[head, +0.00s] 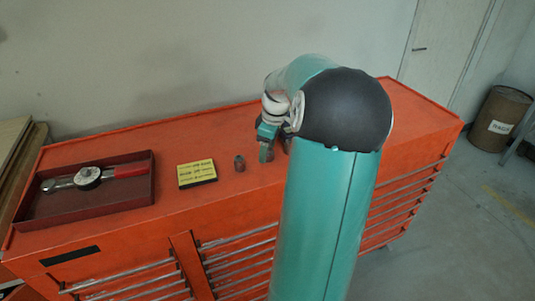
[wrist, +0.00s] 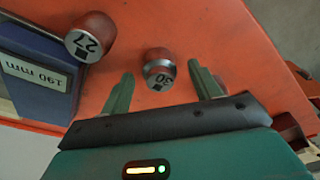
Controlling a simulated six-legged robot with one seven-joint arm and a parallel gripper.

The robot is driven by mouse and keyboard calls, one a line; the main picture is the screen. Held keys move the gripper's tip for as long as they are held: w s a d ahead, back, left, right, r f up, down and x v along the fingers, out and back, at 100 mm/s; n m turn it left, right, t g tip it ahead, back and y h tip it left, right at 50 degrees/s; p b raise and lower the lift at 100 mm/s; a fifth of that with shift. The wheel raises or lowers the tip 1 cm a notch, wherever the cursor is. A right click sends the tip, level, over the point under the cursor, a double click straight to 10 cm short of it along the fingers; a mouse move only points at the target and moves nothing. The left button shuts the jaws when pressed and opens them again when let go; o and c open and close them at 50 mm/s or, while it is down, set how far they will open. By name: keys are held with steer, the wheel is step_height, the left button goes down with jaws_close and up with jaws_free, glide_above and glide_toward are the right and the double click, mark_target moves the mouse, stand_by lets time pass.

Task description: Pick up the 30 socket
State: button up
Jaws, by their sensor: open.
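The 30 socket (wrist: 160,68) is a short metal cylinder with a reddish body and the number 30 on its face. It stands on the orange chest top. In the wrist view my gripper (wrist: 161,77) is open, with one green finger on each side of the socket and a gap on both sides. I cannot tell how far the fingertips are above the chest. In the head view my gripper (head: 268,143) is partly hidden by my arm, and the 30 socket is not clearly visible there.
The 27 socket (wrist: 91,38) stands left of the 30 socket, beside a dark blue labelled block (wrist: 38,72). The head view shows one socket (head: 239,163), number unreadable, next to a yellow-labelled block (head: 197,173). A tray (head: 138,196) with a torque wrench lies at left.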

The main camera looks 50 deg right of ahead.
steer(key=shift+w+f, duration=0.1)
steer(key=shift+f, duration=0.3)
steer(key=c, duration=1.2)
steer(key=shift+r, duration=0.1)
